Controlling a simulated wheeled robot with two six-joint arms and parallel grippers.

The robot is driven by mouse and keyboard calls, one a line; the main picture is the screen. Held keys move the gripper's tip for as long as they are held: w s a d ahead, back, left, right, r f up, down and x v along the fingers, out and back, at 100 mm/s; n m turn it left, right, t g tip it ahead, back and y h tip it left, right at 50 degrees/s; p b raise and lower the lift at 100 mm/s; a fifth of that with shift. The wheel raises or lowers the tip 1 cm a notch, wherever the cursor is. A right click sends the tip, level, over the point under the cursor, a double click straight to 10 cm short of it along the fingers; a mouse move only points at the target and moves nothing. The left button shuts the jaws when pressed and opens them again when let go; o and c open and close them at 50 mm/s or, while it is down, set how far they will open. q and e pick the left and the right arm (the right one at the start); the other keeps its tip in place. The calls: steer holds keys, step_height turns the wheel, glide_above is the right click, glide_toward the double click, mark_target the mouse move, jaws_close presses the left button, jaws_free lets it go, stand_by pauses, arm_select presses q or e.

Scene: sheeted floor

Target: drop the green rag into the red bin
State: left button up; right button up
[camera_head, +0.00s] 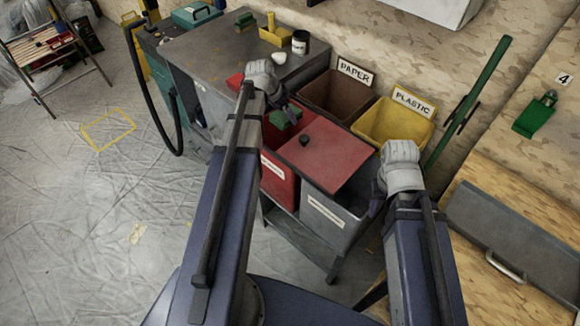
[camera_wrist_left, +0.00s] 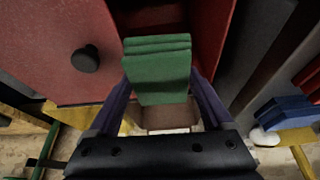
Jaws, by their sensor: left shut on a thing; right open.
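My left gripper (camera_head: 291,112) is shut on the green rag (camera_head: 284,119), a folded stack that also shows between the fingers in the left wrist view (camera_wrist_left: 158,70). It holds the rag above the red bin (camera_head: 279,182), beside the red lid. The red lid (camera_head: 330,155), with a black knob (camera_head: 304,140), lies mostly over the grey bin (camera_head: 327,212) to the right. In the wrist view the lid (camera_wrist_left: 50,40) is left of the rag, and dark red bin walls show behind it. My right gripper (camera_head: 377,194) is open and empty near the grey bin's right side.
A brown PAPER bin (camera_head: 338,97) and a yellow PLASTIC bin (camera_head: 392,122) stand behind. A grey cabinet (camera_head: 215,55) carries a cup, a yellow tray and small items.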

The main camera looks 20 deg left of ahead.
arm_select(q)
steer(key=shift+f, duration=0.1)
steer(key=o, duration=1)
steer(key=shift+c, duration=0.2)
steer(key=p+v, duration=0.7)
steer(key=v, duration=0.1)
steer(key=shift+f, duration=0.1)
steer(key=s+d+g+y, duration=0.1)
steer(key=s+d+g, duration=0.1)
steer(key=s+d, duration=0.7)
steer(key=s+d+f+g+y, duration=0.1)
steer(key=s+d+g+y, duration=0.1)
steer(key=s+d, duration=0.7)
steer(key=d, duration=0.8)
steer(key=shift+s+d+f+n+g, duration=0.15)
steer(key=shift+d+f+n+g, duration=0.15)
steer(key=shift+d, duration=0.1)
